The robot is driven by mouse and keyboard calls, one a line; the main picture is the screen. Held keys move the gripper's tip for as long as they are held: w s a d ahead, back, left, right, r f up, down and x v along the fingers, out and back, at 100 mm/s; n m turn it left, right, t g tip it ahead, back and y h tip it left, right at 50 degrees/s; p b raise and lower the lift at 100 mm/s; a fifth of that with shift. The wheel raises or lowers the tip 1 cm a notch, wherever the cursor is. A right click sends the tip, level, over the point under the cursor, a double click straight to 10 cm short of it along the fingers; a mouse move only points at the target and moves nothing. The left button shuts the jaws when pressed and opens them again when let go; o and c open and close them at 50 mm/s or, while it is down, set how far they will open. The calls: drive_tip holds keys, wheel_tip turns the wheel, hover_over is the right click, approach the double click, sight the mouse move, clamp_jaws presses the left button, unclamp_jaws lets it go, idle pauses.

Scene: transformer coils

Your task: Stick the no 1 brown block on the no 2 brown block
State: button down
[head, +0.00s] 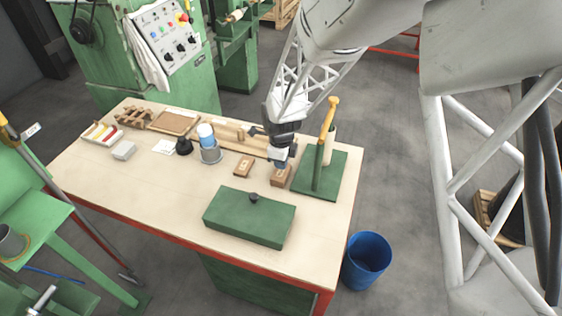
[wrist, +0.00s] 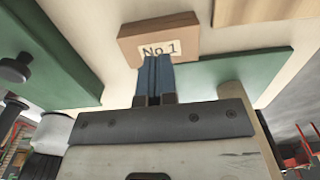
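The brown block labelled "No 1" (wrist: 130,48) is right at my fingertips in the wrist view. In the head view, this block (head: 281,178) sits on the table beside the green stand. My gripper (head: 281,164) points down over it; its blue fingers (wrist: 156,72) look closed together, with nothing seen between them. The fingertips overlap the lower edge of the label; I cannot tell whether they touch the block. A second brown block (head: 243,167) with a pale label lies on the table to the left; its number is too small to read.
A green box with a black knob (head: 248,218) lies in front of the blocks. The green stand (head: 327,183) with a yellow-handled tool is close on the right. A blue-and-white can (head: 208,145) and wooden strips (head: 240,143) lie behind. The front-left tabletop is clear.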

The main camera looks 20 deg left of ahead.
drive_tip(key=shift+f, duration=1.25)
idle(1.9)
drive_tip(key=shift+r, duration=0.1)
drive_tip(key=shift+r, duration=3.05)
